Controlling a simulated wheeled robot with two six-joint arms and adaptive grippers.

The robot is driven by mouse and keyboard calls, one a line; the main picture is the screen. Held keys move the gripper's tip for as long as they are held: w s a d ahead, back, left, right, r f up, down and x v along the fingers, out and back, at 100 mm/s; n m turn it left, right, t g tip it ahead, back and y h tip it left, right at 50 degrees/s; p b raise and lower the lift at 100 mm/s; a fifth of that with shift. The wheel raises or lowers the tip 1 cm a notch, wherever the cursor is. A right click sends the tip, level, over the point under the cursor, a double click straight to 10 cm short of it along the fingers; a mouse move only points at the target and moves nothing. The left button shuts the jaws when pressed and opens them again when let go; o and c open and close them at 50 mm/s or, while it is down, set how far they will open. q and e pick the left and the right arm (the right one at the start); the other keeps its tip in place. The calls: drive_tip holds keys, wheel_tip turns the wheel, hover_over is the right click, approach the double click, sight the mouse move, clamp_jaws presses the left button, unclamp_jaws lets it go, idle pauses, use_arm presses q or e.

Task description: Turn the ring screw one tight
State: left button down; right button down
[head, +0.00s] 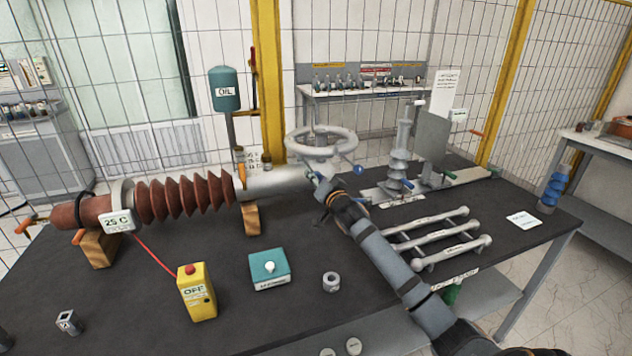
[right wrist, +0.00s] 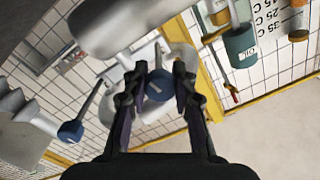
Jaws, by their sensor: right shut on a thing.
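A light grey ring (head: 322,143) sits at the end of the bushing's grey tube (head: 277,182). In the right wrist view a blue screw head marked 1 (right wrist: 158,86) lies between the fingertips of my right gripper (right wrist: 158,76), which is shut on it. In the head view my right gripper (head: 319,186) is just below the ring, and its arm hides part of the tube end. A second blue-knobbed screw (head: 358,169) sticks out at the ring's right; it also shows in the right wrist view (right wrist: 70,131). My left gripper is not in view.
The red-brown ribbed bushing (head: 180,198) rests on wooden blocks. A yellow OFF box (head: 197,292), a teal box (head: 269,270), a nut (head: 331,281) and grey rods (head: 436,237) lie on the dark table. The teal oil tank (head: 225,90) stands behind.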

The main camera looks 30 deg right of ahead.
drive_tip(key=shift+f+m, duration=0.25)
drive_tip(key=shift+m, duration=0.35)
drive_tip(key=c, duration=1.4)
unclamp_jaws()
drive_tip(key=o, duration=0.4)
drive_tip(key=shift+r, duration=0.2)
drive_tip(key=shift+c, duration=0.2)
drive_tip(key=shift+s, duration=0.3)
drive_tip(key=s+a, duration=0.2)
drive_tip(key=s, duration=0.9)
drive_tip(key=shift+a, duration=0.2)
